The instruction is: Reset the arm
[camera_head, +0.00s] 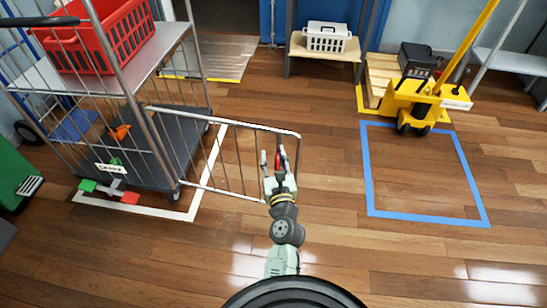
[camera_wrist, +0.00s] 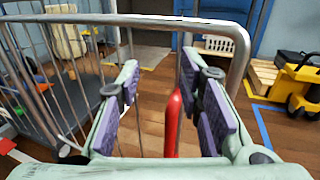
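My gripper (camera_head: 273,160) is at the free end of the swung-out wire gate (camera_head: 236,124) of a roll cage. In the wrist view its two fingers with purple pads (camera_wrist: 160,75) are apart. A red upright handle (camera_wrist: 172,122) on the gate shows between the fingers, closer to the right one. I see a gap between the handle and the left finger; whether the right finger touches it I cannot tell. The gate's grey top rail (camera_wrist: 140,19) crosses in front of the fingers. My arm reaches forward from the bottom middle of the head view.
The roll cage (camera_head: 140,165) stands at the left with a red basket (camera_head: 120,35) on its shelf. A blue floor square (camera_head: 425,218) is empty at the right. A yellow pallet truck (camera_head: 415,100) stands behind it. A bench (camera_head: 325,55) is at the back.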

